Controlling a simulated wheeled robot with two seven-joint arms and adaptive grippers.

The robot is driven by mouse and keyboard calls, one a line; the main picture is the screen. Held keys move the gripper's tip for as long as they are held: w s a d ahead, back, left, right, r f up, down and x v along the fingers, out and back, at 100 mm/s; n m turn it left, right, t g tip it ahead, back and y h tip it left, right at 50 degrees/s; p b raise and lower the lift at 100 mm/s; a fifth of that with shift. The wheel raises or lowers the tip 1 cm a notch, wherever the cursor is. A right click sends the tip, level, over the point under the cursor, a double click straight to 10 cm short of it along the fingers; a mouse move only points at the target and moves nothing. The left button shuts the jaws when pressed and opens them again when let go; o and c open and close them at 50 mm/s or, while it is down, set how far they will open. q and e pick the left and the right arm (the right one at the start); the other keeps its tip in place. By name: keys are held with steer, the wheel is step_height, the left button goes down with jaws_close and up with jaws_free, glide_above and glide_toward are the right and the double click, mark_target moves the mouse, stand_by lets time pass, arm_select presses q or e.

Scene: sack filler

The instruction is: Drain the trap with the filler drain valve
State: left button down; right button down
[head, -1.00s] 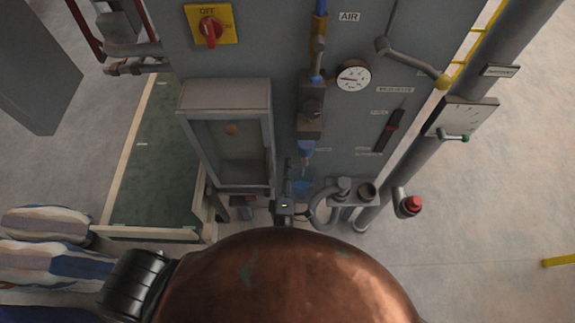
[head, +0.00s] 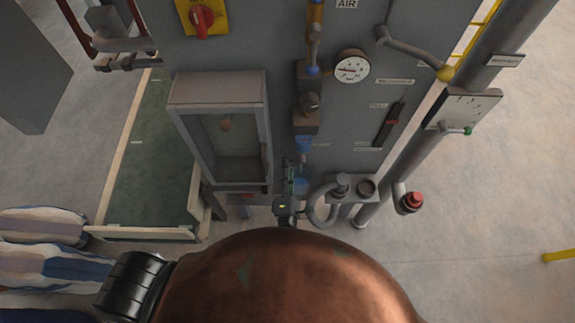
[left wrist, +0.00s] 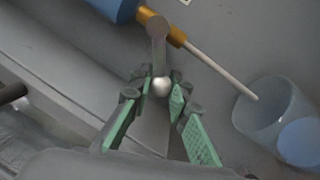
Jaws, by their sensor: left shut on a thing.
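The drain valve shows in the left wrist view as a short grey lever with a silver ball knob (left wrist: 161,87), beside a brass fitting (left wrist: 176,36) under a blue body (left wrist: 115,8). My left gripper (left wrist: 158,92) has its green-padded fingertips shut on the ball knob. A thin pale tube runs from the fitting towards a clear cup (left wrist: 262,115) with blue in it. In the head view my left gripper (head: 288,172) reaches up in front of the blue trap (head: 303,145), above the cup (head: 302,187), hiding the lever. My right gripper is not in view.
A glazed box (head: 222,125) stands left of the trap. A gauge (head: 352,67) and a lever handle (head: 415,55) are on the panel at right. Open floor lies further right.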

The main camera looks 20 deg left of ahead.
arm_select(q)
steer(key=c, duration=1.8)
jaws_free()
steer(key=v, duration=0.7)
steer(key=shift+s, duration=0.25)
